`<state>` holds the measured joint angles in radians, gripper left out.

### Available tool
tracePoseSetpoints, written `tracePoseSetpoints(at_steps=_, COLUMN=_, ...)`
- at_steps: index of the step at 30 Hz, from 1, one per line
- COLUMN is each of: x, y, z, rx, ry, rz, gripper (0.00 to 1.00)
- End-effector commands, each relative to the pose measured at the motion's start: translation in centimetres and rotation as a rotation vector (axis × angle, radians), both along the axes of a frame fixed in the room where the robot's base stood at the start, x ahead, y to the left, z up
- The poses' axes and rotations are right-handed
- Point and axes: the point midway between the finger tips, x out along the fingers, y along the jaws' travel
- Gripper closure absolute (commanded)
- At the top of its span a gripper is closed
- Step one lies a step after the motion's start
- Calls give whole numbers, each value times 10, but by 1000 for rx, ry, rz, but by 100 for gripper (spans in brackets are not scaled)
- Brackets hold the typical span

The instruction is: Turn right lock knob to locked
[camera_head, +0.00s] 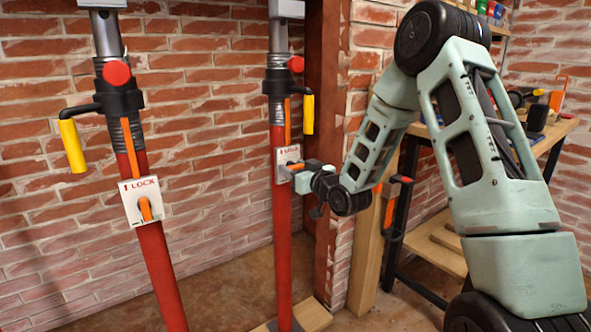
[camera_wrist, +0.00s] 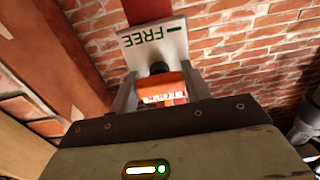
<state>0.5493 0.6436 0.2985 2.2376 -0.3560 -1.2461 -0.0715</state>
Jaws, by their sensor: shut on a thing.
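The right lock plate (camera_head: 288,155) is a white square on the right red prop (camera_head: 283,240). In the wrist view the plate (camera_wrist: 160,42) shows the word FREE and a mark beside it, with red lettering partly seen below the knob. The right lock knob (camera_wrist: 162,85) is orange and sits between my two fingers. I cannot tell the knob's exact angle.
A left red prop (camera_head: 160,265) carries its own white lock plate (camera_head: 129,203) and orange knob (camera_head: 146,210). Yellow crank handles (camera_head: 72,146) hang from both props. A brick wall (camera_head: 200,130) is behind, and a wooden workbench (camera_head: 545,140) stands at the right.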

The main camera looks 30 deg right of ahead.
Motion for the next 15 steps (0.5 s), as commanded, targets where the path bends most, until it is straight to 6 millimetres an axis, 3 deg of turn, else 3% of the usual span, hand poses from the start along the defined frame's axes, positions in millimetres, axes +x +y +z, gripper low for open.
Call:
tracePoseSetpoints(at_steps=8, x=0, y=1, z=-2, rx=-67, ry=-3, rz=1, gripper=76)
tracePoseSetpoints(at_steps=15, x=0, y=1, z=-4, rx=-235, ry=-10, rz=1, gripper=76)
